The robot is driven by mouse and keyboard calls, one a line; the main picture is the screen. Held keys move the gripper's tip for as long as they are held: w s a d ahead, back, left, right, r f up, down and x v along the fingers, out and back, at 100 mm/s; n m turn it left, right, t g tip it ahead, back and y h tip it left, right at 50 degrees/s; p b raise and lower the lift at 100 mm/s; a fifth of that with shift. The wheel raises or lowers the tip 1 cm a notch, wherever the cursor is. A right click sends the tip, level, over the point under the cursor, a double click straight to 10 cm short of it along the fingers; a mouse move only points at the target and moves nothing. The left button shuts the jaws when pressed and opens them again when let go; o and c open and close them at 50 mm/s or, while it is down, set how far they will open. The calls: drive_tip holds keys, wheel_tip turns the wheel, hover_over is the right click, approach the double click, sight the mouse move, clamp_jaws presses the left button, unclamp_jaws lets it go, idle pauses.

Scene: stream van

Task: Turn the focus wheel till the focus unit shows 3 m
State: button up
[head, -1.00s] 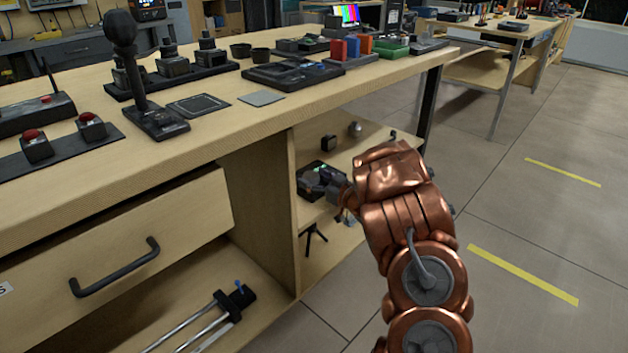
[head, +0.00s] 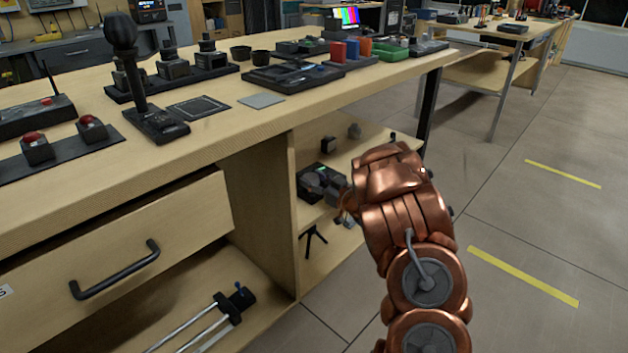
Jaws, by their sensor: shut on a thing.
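The focus unit is a dark box (head: 309,172) on the middle shelf in the side of the wooden bench. A small greenish patch shows on its top, too small to read as a distance. My copper arm reaches in from the right, and my dark gripper (head: 332,188) is at the front right of the unit. It is shut on the focus wheel, which is mostly hidden by the fingers and wrist.
A small black tripod (head: 313,240) stands on the shelf below. The bench top (head: 225,130) overhangs, and open floor lies to the right.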

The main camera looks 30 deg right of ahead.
drive_tip(key=shift+a+r+m+h+p, duration=0.15)
drive_tip(key=shift+m+h+p, duration=0.25)
drive_tip(key=shift+h, duration=0.2)
drive_tip(key=shift+m+h, duration=0.4)
drive_tip(key=shift+h, duration=0.3)
drive_tip(key=o, duration=1.2)
drive_tip(key=shift+c, duration=0.2)
drive_tip(key=shift+s, duration=0.1)
drive_tip(key=s, duration=1.1)
drive_tip(key=shift+s+d, duration=0.4)
